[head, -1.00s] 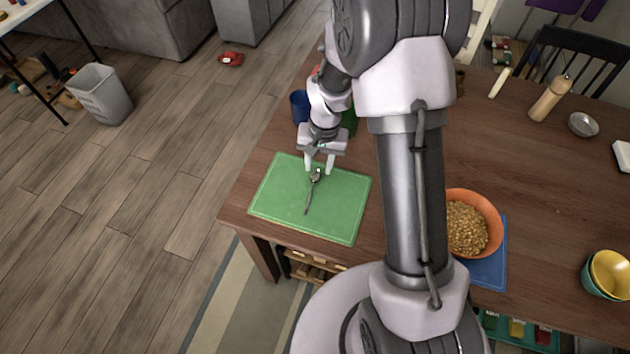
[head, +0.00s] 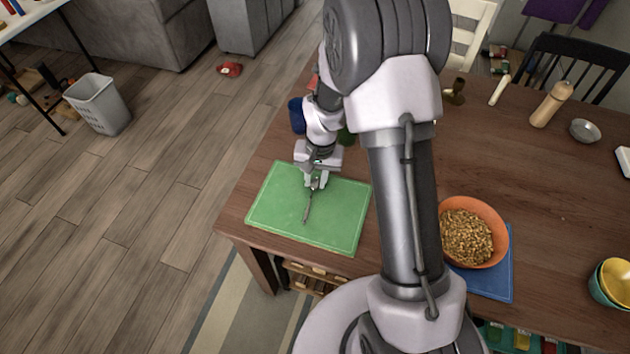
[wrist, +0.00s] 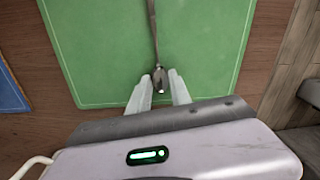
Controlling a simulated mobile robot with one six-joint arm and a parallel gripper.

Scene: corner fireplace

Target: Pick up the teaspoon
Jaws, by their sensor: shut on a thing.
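The teaspoon (head: 308,206) is a thin metal spoon over the green placemat (head: 345,215) near the table's left end. My gripper (head: 316,184) is shut on the teaspoon at its bowl end. In the wrist view the teaspoon (wrist: 154,35) runs away from between the fingers of my gripper (wrist: 160,82), its handle pointing to the far side of the placemat (wrist: 90,50). The fingers hide part of the bowl. I cannot tell whether the spoon is clear of the placemat or still touching it.
A blue cup (head: 297,115) stands behind my gripper. An orange bowl of cereal (head: 500,225) sits on a blue placemat (head: 497,283) to the right. The table's middle right is clear.

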